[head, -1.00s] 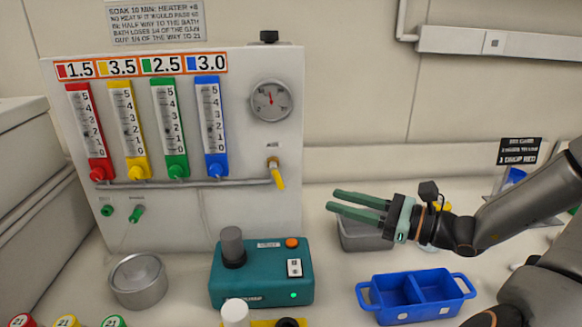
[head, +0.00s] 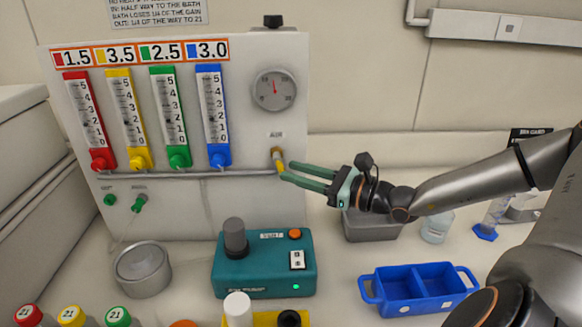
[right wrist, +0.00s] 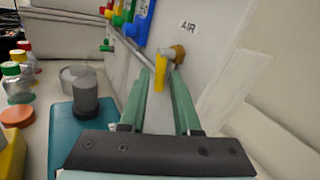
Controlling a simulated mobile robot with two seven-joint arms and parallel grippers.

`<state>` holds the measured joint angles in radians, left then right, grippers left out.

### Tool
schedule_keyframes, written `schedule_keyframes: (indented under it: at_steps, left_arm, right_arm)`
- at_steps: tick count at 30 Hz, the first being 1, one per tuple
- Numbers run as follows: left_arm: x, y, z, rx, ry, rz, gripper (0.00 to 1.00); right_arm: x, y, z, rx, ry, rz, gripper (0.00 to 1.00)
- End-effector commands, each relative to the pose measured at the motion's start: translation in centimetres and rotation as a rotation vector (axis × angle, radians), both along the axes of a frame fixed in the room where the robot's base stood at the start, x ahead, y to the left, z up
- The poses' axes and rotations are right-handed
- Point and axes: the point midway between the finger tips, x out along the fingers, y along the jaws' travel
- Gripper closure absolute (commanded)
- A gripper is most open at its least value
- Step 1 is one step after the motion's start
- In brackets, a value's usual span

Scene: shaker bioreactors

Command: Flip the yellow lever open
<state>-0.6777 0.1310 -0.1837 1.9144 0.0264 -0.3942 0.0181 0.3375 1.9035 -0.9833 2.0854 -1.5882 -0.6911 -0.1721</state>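The yellow lever (head: 280,166) hangs down from a brass valve (right wrist: 177,53) under the AIR label on the right side of the white panel. It also shows in the right wrist view (right wrist: 160,74), pointing downward. My right gripper (head: 288,172) is at the lever with its two green fingers apart. In the right wrist view the lever appears between the fingertips; I cannot tell whether either finger touches it. In the head view the fingertips overlap part of the lever's lower end. My left gripper is not in view.
The panel (head: 240,130) carries colored flow tubes and a round gauge (head: 275,89). Below stand a teal device (head: 250,283) with a dark knob, a metal bowl (head: 142,270), a grey bin (head: 372,230) and a blue tray (head: 370,290). Several capped bottles line the front left.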

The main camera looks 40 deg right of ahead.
Motion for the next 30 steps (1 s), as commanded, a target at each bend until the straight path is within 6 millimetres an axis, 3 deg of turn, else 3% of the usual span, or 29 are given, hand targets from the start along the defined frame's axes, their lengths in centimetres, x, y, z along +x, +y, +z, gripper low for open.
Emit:
schedule_keyframes:
  at_steps: [6,16,24,30]
  left_arm:
    - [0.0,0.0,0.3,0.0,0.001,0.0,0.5]
    - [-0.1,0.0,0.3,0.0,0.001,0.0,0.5]
    - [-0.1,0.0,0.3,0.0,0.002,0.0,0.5]
    - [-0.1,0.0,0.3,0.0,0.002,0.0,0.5]
  right_arm:
    - [1.4,0.5,0.1,0.001,-0.002,0.0,0.69]
    - [1.6,0.5,0.0,0.0,-0.001,0.0,0.69]
    - [1.6,0.5,0.0,0.0,-0.001,0.0,0.99]
    - [1.6,0.5,0.0,0.0,-0.001,0.0,1.0]
